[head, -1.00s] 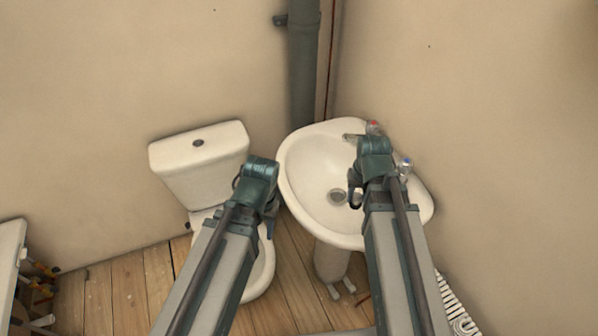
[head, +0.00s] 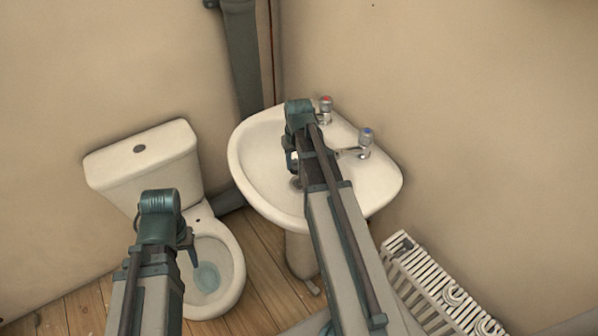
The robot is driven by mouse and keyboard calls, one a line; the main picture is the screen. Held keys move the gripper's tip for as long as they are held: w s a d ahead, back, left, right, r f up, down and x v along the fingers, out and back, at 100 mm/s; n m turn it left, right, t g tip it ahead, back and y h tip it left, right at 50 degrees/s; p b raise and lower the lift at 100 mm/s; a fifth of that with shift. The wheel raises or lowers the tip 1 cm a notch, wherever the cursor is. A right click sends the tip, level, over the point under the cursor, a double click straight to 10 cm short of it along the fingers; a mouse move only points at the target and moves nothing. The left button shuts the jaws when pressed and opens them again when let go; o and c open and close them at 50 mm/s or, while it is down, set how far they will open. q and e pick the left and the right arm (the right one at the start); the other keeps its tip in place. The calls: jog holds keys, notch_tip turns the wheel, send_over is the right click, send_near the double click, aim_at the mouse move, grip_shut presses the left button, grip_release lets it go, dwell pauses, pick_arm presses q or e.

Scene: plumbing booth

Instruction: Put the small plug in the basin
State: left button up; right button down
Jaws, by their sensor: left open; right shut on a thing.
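The white basin (head: 255,150) stands against the right wall, its bowl partly hidden by my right arm. The drain (head: 296,183) shows at the bottom of the bowl. My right gripper (head: 292,163) is over the bowl, near the drain in the picture. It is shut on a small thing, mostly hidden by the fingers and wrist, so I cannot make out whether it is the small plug. I see no plug elsewhere. My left gripper (head: 190,248) is open and empty, in front of the toilet, left of the basin.
A red-topped tap (head: 325,110) and a blue-topped tap (head: 365,142) stand on the basin's back rim. The toilet (head: 140,160) is at the left, its bowl open. A white radiator (head: 425,280) is at the lower right. Wooden floor lies between toilet and basin.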

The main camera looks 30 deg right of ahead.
pick_arm(q)
jog(key=shift+f, duration=0.7)
pick_arm(e)
jog(key=shift+w+d+f, duration=0.2)
jog(key=shift+d+f, duration=0.15)
jog(key=shift+d, duration=0.25)
jog(key=shift+w+d+f, duration=0.15)
jog(key=shift+d+f, duration=0.2)
jog(key=shift+d, duration=0.25)
pick_arm(q)
jog(key=shift+f+b, duration=0.15)
jog(key=shift+b, duration=0.3)
pick_arm(e)
jog(key=shift+f, duration=0.15)
pick_arm(q)
notch_tip(320, 180, down, 7)
jog(key=b, duration=0.6)
jog(key=shift+b, duration=0.35)
pick_arm(e)
send_over(300, 184)
jog(key=shift+s+f, duration=0.1)
jog(key=shift+f, duration=3.25)
jog(key=shift+c, duration=2.3)
grip_release()
pick_arm(q)
jog(key=shift+r, duration=0.2)
